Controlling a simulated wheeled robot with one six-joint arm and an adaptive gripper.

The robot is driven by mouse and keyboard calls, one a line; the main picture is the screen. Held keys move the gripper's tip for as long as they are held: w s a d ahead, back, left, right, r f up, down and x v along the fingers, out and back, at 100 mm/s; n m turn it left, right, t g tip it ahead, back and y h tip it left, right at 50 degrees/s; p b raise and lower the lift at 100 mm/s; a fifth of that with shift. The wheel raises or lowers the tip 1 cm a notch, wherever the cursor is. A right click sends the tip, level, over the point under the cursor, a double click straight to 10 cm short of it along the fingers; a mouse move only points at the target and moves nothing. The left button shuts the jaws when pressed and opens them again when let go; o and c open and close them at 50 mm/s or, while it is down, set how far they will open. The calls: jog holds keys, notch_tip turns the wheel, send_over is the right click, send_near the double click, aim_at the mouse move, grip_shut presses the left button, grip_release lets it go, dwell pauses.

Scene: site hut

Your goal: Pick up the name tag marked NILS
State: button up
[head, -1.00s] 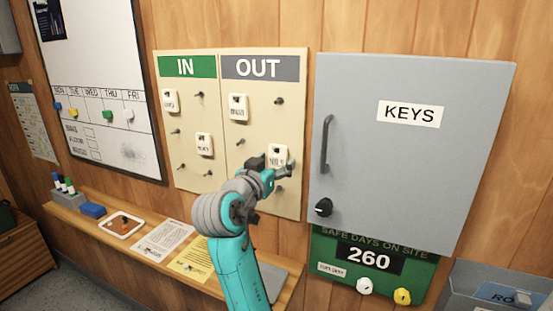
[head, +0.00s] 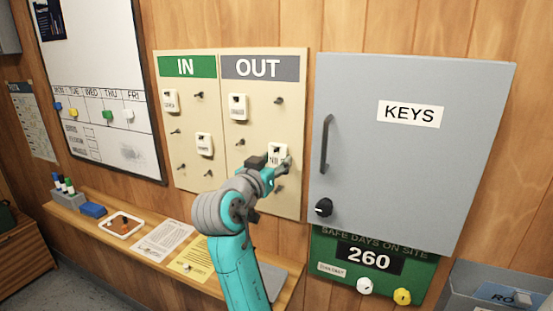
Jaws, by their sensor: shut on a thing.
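A white name tag (head: 278,150) hangs on the right side of the OUT panel (head: 249,186). Its lettering is partly covered by my gripper; the visible part looks like the start of NILS. My gripper (head: 281,165) is at the lower part of this tag and shut on it. The tag is still at the panel; I cannot tell whether it is clear of its peg. Another white tag (head: 238,107) hangs at the upper left of the OUT panel. Two more tags hang on the IN panel (head: 188,180), one at the upper left (head: 169,102) and one lower right (head: 204,145).
Several bare pegs stick out of both panels. A grey KEYS cabinet (head: 400,175) with a handle (head: 327,143) stands out close to the right. Below is a wooden shelf (head: 130,250) with a white tray (head: 119,224) and papers. A green 260 sign (head: 368,258) is under the cabinet.

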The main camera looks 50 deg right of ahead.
jog(key=shift+r, duration=0.15)
jog(key=shift+a, duration=0.15)
jog(key=v, duration=0.6)
jog(key=shift+s+a, duration=0.15)
jog(key=shift+a, duration=0.2)
dwell(1.0)
